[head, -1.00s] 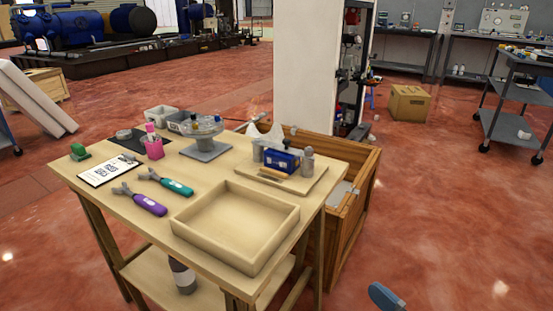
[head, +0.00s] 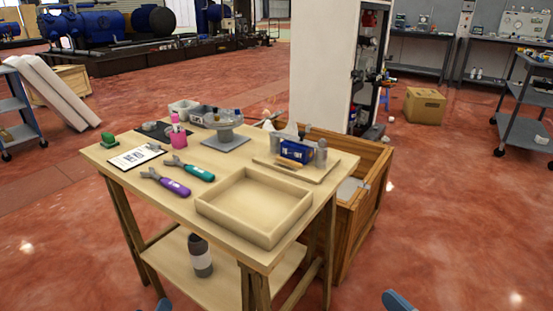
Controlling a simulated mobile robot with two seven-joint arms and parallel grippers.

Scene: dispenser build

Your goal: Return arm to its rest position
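Only a small blue-grey tip of my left arm (head: 163,304) shows at the bottom edge, below the table. A blue-grey tip of my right arm (head: 398,301) shows at the bottom edge, right of the table. Both are over the red floor side of the picture, apart from everything on the tabletop. The rest of both arms is cut off by the frame, so I cannot see whether fingers are open or hold anything.
A wooden workbench (head: 150,207) carries an empty shallow tray (head: 255,234), purple pliers (head: 167,182), teal pliers (head: 190,168), a grey dispenser stand (head: 226,135) and a board with a blue box (head: 297,151). A wooden crate (head: 368,208) stands behind it.

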